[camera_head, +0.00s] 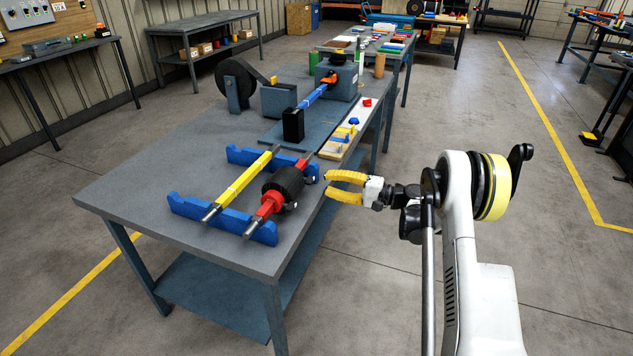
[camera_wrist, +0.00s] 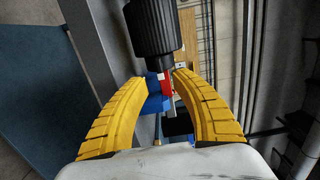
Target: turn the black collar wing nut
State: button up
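A thick black ribbed cylinder (camera_head: 284,184) sits on a red shaft (camera_head: 262,212) that rests across two blue notched supports (camera_head: 190,207). It also shows large at the top of the wrist view (camera_wrist: 152,25). A small pale piece (camera_head: 294,205) shows at its near right side; I cannot tell whether this is the wing nut. My gripper (camera_head: 328,183) has yellow fingers, parted and empty, just right of the cylinder beside the table's right edge. In the wrist view my gripper (camera_wrist: 160,82) points toward the cylinder, with red and blue parts showing between the fingers.
A yellow shaft (camera_head: 240,178) lies on the same supports, left of the red one. Behind stand a blue-grey machine (camera_head: 338,78) and a black block (camera_head: 293,124). A tray (camera_head: 345,142) holds small coloured pieces. The table's front left is clear.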

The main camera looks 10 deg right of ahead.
jog(key=v, duration=0.7)
jog(key=shift+a, duration=0.1)
jog(key=s+a+r+n+g+h, duration=0.25)
jog(key=s+a+r+h, duration=0.45)
jog(key=s+a+r, duration=0.4)
jog(key=s+n+h, duration=0.4)
jog(key=s+h, duration=0.4)
jog(key=s, duration=1.6)
jog(key=shift+s+d+r, duration=0.25)
jog(key=shift+s+r, duration=0.05)
jog(key=shift+r, duration=0.05)
